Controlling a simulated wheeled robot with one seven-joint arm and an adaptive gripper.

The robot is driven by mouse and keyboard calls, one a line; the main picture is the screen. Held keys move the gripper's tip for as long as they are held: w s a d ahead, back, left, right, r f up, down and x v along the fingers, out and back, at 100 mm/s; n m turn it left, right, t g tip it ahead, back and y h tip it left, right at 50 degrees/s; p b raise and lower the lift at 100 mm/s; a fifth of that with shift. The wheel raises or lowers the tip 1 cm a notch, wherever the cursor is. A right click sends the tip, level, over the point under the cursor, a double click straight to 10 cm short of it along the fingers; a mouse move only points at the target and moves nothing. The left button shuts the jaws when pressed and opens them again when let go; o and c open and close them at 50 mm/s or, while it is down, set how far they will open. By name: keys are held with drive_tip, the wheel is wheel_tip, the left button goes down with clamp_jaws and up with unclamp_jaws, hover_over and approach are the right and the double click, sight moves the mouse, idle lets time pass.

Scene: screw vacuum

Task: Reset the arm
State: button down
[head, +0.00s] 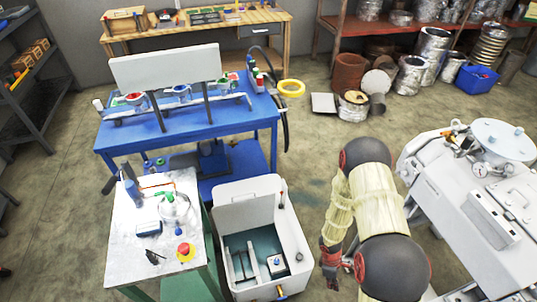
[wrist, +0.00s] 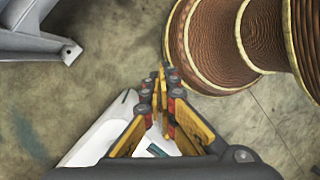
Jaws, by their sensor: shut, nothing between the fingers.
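My gripper shows in the wrist view (wrist: 160,75), shut and empty, with its yellow and dark fingers together above the concrete floor. In the head view my arm hangs down on the right side, and the gripper (head: 332,268) is low, just right of the white open tub. The gripper is apart from the tub. A grey-white machine (head: 480,190) with a round lid and a gauge stands right of my arm.
The white tub (head: 298,235) stands close left of my gripper. A small table (head: 125,240) with tools and a blue workbench (head: 250,120) are further left. Metal cans and a blue crate (head: 477,79) stand at the back right.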

wheel_tip(320, 180, up, 28)
drive_tip(key=w+f+m, duration=0.1)
drive_tip(key=m, duration=0.7)
drive_tip(key=s+a+r+m+t, duration=0.1)
drive_tip(key=s+a+r+t, duration=0.1)
drive_tip(key=r, duration=0.8)
drive_tip(key=s+a+r+m+t+y, duration=0.1)
drive_tip(key=s+a+r+m+t, duration=0.1)
drive_tip(key=r, duration=0.9)
drive_tip(key=s+a+r+m+t+y, duration=0.1)
drive_tip(key=s+a+r+t, duration=0.2)
drive_tip(key=r, duration=0.8)
drive_tip(key=shift+s+r+m+t, duration=0.3)
drive_tip(key=shift+s+t, duration=0.25)
drive_tip(key=shift+t, duration=0.15)
